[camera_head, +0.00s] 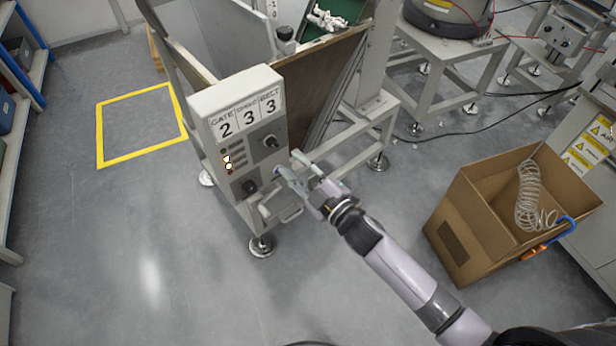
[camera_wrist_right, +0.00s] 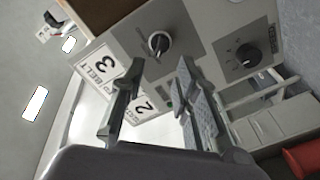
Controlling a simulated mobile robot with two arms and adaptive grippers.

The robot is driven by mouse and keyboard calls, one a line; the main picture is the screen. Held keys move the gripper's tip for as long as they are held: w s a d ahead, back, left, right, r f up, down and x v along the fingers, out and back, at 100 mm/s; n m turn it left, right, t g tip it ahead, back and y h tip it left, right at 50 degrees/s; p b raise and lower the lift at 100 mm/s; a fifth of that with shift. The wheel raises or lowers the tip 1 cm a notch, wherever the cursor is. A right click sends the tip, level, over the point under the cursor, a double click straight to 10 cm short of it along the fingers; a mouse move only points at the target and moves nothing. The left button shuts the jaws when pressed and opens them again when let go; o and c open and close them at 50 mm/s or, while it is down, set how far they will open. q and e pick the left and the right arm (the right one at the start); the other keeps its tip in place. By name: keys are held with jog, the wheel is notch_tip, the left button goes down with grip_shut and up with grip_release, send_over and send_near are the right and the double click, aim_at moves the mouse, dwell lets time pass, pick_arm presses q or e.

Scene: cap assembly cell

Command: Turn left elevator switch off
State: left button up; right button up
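A grey control box (camera_head: 240,130) with number labels 2, 3, 3 and a few small indicator lights (camera_head: 228,166) stands left of centre in the head view. An upper switch knob (camera_head: 271,143) and a lower black knob (camera_head: 249,187) show on its face. In the right wrist view, a switch with a silver lever (camera_wrist_right: 159,43) lies just beyond the fingertips, and a black dial (camera_wrist_right: 247,56) is to its right. I cannot read which is the elevator switch. My right gripper (camera_head: 287,168) is in front of the box; its fingers (camera_wrist_right: 158,72) are apart and empty. My left gripper is out of view.
A cardboard box (camera_head: 470,228) with a coiled hose (camera_head: 530,195) stands at the right. A metal frame with feet (camera_head: 375,130) is behind the control box. The floor at the left is free, with a yellow marked square (camera_head: 99,135).

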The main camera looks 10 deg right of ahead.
jog(key=v, duration=0.5)
dwell(0.4)
jog(key=s+d+f+m+g+h, duration=0.2)
jog(key=s+d+f+m, duration=0.15)
jog(key=f, duration=0.65)
jog(key=s+d+f+m+g+h, duration=0.2)
jog(key=s+d+f+h, duration=0.15)
jog(key=f, duration=0.65)
jog(key=s+d+f+m+g+h, duration=0.1)
jog(key=s+d+f+m+h, duration=0.3)
jog(key=f, duration=0.7)
jog(key=s+d+f+m+g, duration=0.1)
jog(key=s+f, duration=0.4)
jog(key=s, duration=0.5)
jog(key=s+d+f+m+g, duration=0.1)
jog(key=s+d+f+g, duration=0.2)
jog(key=s, duration=0.8)
jog(key=s+d+f+m+g+p, duration=0.1)
jog(key=s+d+f+g, duration=0.1)
jog(key=s+f+g, duration=0.3)
jog(key=s+f, duration=0.3)
jog(key=s, duration=0.2)
jog(key=shift+s+f+m, duration=0.25)
jog(key=shift+f+m, duration=0.1)
jog(key=shift+f, duration=0.05)
